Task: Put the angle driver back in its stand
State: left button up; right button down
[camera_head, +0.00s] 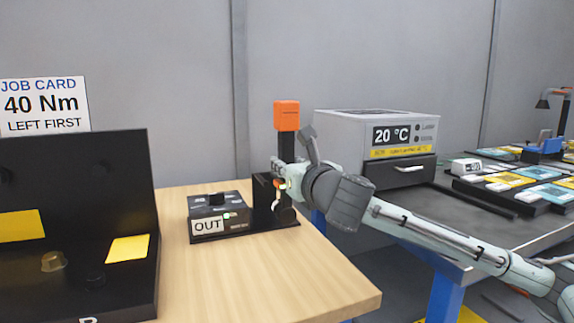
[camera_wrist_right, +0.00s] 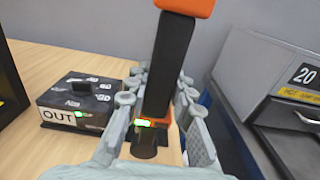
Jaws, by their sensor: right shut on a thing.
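The angle driver (camera_head: 286,116) has an orange top block and a black body, and it stands upright above the wooden table. My right gripper (camera_head: 285,182) is shut on its lower body. The driver also shows in the right wrist view (camera_wrist_right: 168,70), between my fingers (camera_wrist_right: 160,105), with a green light and an orange band low on it. The black stand (camera_head: 262,200) is right by the gripper on the table. My fingers partly hide the driver's lower end, so I cannot tell whether it is seated in the stand. My left gripper is out of view.
A black box marked OUT (camera_head: 221,214) sits just left of the stand. A grey 20 °C unit (camera_head: 375,125) is on the dark bench to the right. The wooden table's front (camera_head: 290,280) is clear.

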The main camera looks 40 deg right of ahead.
jog(key=x, duration=1)
jog(key=shift+r, duration=0.55)
dwell(3.0)
jog(key=shift+f, duration=0.85)
dwell(1.2)
jog(key=c, duration=1.2)
grip_release()
jog(key=shift+s+f, duration=0.1)
jog(key=v, duration=1.2)
jog(key=shift+f, duration=0.2)
